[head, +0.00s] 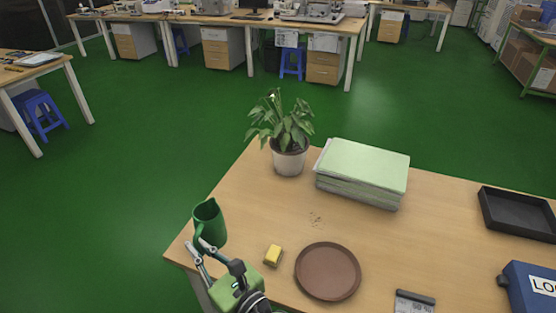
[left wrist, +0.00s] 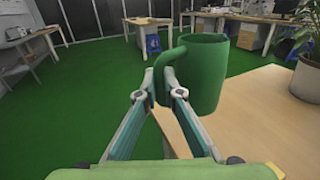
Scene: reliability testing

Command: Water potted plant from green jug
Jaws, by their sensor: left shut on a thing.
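The green jug (head: 209,222) is near the left edge of the table in the head view, and it fills the upper middle of the left wrist view (left wrist: 205,75). My left gripper (head: 203,247) is shut on the jug's handle; its two fingers also show in the left wrist view (left wrist: 160,95). The jug looks about upright; whether its base touches the table I cannot tell. The potted plant (head: 289,158), leafy in a pale pot, stands at the table's far left corner. Part of it shows at the right of the left wrist view (left wrist: 305,75). My right gripper is not in view.
On the table (head: 270,222) are a yellow sponge (head: 273,255), a round brown tray (head: 328,271), a stack of pale green folders (head: 362,172) right of the plant, a black tray (head: 517,213) and a blue box (head: 530,287). The tabletop between jug and plant is clear.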

